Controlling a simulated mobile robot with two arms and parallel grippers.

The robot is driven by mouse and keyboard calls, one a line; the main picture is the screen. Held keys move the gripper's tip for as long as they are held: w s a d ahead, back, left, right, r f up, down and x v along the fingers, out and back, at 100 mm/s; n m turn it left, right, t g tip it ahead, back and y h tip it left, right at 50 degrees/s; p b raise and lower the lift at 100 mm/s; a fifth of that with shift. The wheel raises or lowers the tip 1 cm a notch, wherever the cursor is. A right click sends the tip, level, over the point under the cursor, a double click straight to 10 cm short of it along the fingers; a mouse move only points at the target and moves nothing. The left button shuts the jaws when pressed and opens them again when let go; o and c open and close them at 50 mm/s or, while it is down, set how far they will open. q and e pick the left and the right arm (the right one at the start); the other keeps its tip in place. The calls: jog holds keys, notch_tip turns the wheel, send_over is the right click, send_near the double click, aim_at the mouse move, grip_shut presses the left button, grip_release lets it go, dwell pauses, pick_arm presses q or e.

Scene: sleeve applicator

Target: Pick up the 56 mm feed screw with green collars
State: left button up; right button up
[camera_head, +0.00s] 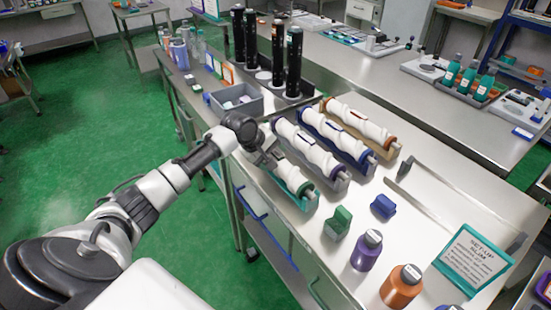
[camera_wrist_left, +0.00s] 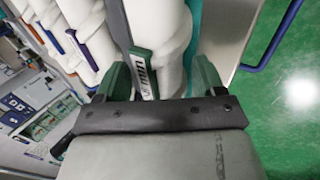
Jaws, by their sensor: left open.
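The feed screw with green collars (camera_head: 290,172) is a white ridged cylinder lying in a teal-edged cradle (camera_head: 309,204), the nearest in a row on the steel bench. My left gripper (camera_head: 266,158) is over its far left end, seen from the side. In the left wrist view the white screw (camera_wrist_left: 160,35) with a green tag lies between the two green-grey fingers of my open left gripper (camera_wrist_left: 162,82). I cannot tell whether the fingers touch it. My right gripper is not in view.
Similar white screws with purple (camera_head: 308,153), blue (camera_head: 335,137) and orange-brown (camera_head: 358,121) collars lie alongside. Black cylinders (camera_head: 293,62) and a grey bin (camera_head: 237,101) stand behind. A green block (camera_head: 338,222), purple bottle (camera_head: 367,250) and orange bottle (camera_head: 401,286) stand in front.

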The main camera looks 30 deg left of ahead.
aim_at(271, 156)
pick_arm(q)
jog(key=shift+x, duration=1.15)
jog(key=shift+w+f, duration=0.2)
jog(key=shift+f, duration=0.2)
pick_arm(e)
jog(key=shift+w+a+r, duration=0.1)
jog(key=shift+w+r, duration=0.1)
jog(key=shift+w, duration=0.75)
pick_arm(q)
jog(key=shift+c, duration=0.3)
jog(key=shift+s, duration=0.1)
jog(key=c, duration=0.9)
jog(key=shift+r, duration=0.15)
jog(key=shift+c, duration=0.7)
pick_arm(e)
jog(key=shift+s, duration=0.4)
